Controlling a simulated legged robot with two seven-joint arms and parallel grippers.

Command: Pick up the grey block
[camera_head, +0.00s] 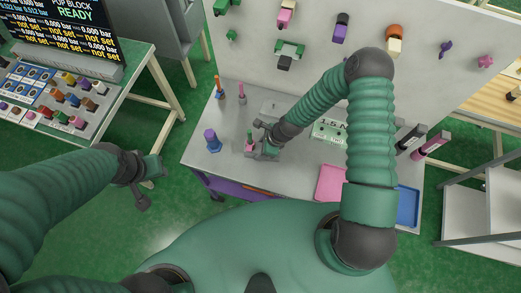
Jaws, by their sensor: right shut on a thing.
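My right gripper (261,143) is low over the left half of the grey workbench (222,167). It is shut on a small pink and green piece (249,143), partly hidden by the fingers. I cannot tell whether this piece touches the bench. A dark grey block (284,64) shows under a green bracket (290,48) on the upright white board, apart from both grippers. I cannot tell whether it is the task's grey block. My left gripper (148,183) is open and empty over the green floor, left of the bench.
A purple piece (212,140) and thin orange and pink-topped posts stand on the bench's left side. A pink tray (331,183) and a blue tray (408,206) lie at the front right. The white board (245,60) rises behind. A side table with coloured blocks stands left.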

